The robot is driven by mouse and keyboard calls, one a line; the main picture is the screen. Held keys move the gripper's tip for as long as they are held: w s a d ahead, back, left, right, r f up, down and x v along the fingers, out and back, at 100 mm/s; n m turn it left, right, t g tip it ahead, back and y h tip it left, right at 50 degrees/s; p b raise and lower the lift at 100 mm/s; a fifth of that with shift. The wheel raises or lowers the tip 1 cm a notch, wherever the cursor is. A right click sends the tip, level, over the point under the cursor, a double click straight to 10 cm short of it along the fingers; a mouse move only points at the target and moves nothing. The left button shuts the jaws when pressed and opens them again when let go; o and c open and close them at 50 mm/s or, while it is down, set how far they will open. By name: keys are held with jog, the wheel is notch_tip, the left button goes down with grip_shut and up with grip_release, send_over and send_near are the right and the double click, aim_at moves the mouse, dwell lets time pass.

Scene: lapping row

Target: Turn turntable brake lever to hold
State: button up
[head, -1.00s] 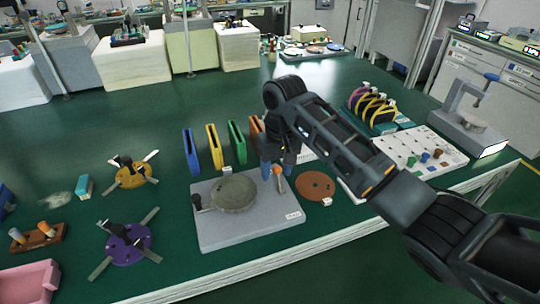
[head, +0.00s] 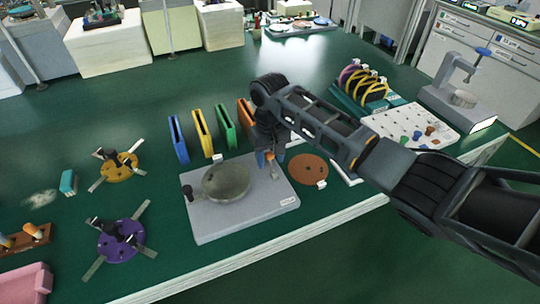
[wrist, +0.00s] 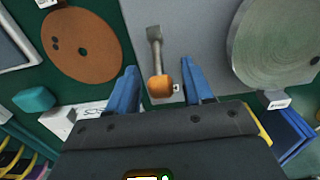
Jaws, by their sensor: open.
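The turntable base (head: 253,222) is a grey slab on the green table, with a round grey turntable disc (head: 226,182) on it. The brake lever is a flat metal bar with an orange knob (head: 270,157) near the slab's right back side. In the wrist view the lever (wrist: 155,50) points away from me, its orange knob (wrist: 160,87) toward my gripper. My gripper (wrist: 160,78) is open, its blue fingers on either side of the knob with gaps visible on both sides. In the head view my gripper (head: 265,160) hangs over the slab's back edge and partly hides the lever.
A brown disc (head: 309,169) lies right of the slab. Blue, yellow, green and orange upright holders (head: 225,127) stand behind it. Yellow (head: 119,168) and purple (head: 115,241) fixtures lie to the left. A white peg board (head: 412,129) stands at right.

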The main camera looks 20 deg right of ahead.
jog(key=shift+c, duration=0.3)
grip_shut()
dwell(0.4)
